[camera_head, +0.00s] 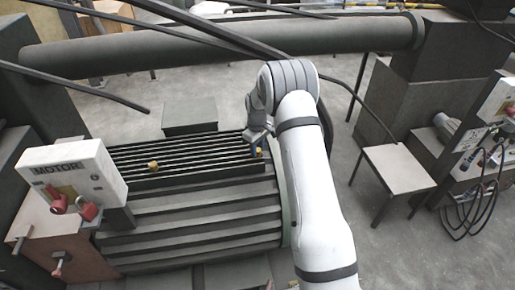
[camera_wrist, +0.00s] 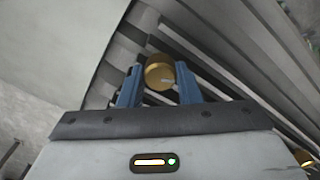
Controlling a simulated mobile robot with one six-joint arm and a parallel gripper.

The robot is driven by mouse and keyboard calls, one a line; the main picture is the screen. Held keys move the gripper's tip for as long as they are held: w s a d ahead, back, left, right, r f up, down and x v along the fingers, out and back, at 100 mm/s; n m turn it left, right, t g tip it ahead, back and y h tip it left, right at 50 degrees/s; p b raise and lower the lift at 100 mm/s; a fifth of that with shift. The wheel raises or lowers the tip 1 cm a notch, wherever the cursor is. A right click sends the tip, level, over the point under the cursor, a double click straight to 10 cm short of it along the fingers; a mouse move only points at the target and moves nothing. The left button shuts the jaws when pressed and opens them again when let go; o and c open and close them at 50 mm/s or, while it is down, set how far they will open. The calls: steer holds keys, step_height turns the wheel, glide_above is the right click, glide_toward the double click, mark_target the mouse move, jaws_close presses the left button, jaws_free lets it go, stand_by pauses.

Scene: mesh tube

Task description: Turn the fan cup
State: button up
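A round brass-gold cup (camera_wrist: 159,74) lies between the two blue fingers of my gripper (camera_wrist: 158,78) in the wrist view. Its flat face is toward the camera, with a small pale mark on it. The fingers stand apart on either side of it. The right finger is very near or touching it, and a narrow gap shows at the left. In the head view my gripper (camera_head: 258,143) points down at the right end of the ribbed grey motor housing (camera_head: 190,225). The cup (camera_head: 259,152) is partly hidden there by the fingers.
A second brass cup (camera_head: 153,166) sits further left on the housing's ribs. A white MOTOR box (camera_head: 70,172) with red handles stands at the left. A thick pipe (camera_head: 220,40) crosses behind. A small grey table (camera_head: 398,168) and a cabled panel (camera_head: 490,130) are at the right.

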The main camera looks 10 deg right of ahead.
steer(key=c, duration=0.5)
steer(key=shift+f+m+b, duration=0.1)
steer(key=shift+m+b, duration=0.2)
steer(key=shift+b, duration=0.1)
steer(key=shift+m+b, duration=0.85)
steer(key=shift+m, duration=0.05)
steer(key=shift+m+b, duration=1.15)
steer(key=shift+m, duration=0.65)
steer(key=o, duration=1)
steer(key=shift+r, duration=0.2)
